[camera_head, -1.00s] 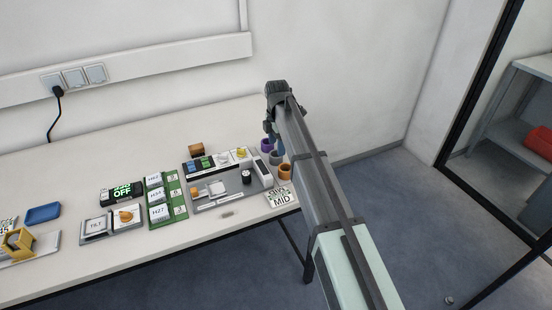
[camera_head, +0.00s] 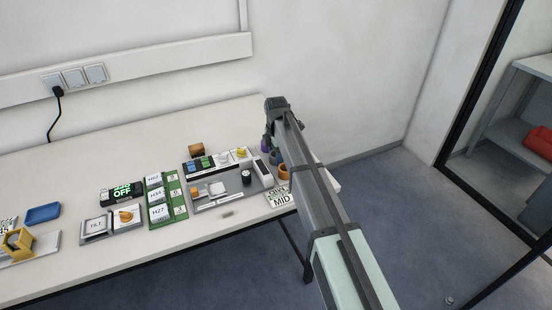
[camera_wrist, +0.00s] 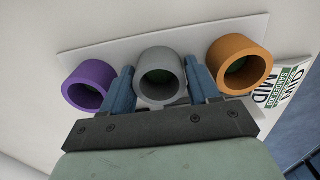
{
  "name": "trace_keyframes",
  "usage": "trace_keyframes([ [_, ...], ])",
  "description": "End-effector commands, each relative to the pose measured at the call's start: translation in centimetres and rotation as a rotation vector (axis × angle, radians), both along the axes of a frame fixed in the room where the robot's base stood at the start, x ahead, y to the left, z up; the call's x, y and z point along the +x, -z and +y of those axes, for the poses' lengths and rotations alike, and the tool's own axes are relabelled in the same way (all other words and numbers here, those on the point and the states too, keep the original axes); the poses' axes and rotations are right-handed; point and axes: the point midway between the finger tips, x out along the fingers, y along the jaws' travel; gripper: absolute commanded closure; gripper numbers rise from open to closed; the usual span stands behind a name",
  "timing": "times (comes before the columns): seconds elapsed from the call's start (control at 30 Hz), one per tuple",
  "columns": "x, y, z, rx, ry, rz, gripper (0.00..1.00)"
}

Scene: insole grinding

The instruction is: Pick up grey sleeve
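The grey sleeve (camera_wrist: 148,61) is a short, thick ring in the middle of a row of three in the wrist view. The purple sleeve (camera_wrist: 79,79) is on its left and the orange sleeve (camera_wrist: 250,47) on its right. My gripper (camera_wrist: 160,66) has its two blue-grey fingers on either side of the grey sleeve, close to its wall. A narrow gap seems to show beside it, so the fingers look open. In the head view my arm and gripper mostly hide the grey sleeve; the orange sleeve (camera_head: 284,172) shows beside the arm.
The sleeves stand along a white strip (camera_wrist: 120,47). A printed card reading MID (camera_head: 281,199) lies near the orange sleeve at the table's right end. A grey tray (camera_head: 225,198) and green block with labelled pieces (camera_head: 167,205) are farther left.

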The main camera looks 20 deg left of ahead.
Motion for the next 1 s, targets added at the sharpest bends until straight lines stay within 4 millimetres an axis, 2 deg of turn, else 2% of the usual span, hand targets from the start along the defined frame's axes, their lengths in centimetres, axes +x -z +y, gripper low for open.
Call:
trace_keyframes([
  [0.03, 0.0, 0.0, 0.0, 0.0, 0.0, 0.0, 0.45],
  [0.33, 0.0, 0.0, 0.0, 0.0, 0.0, 0.0, 0.73],
  [0.67, 0.0, -0.7, 0.0, 0.001, 0.0, -0.001, 0.74],
  [1.0, 0.1, -6.1, 0.1, 0.0, -0.001, -0.001, 0.74],
])
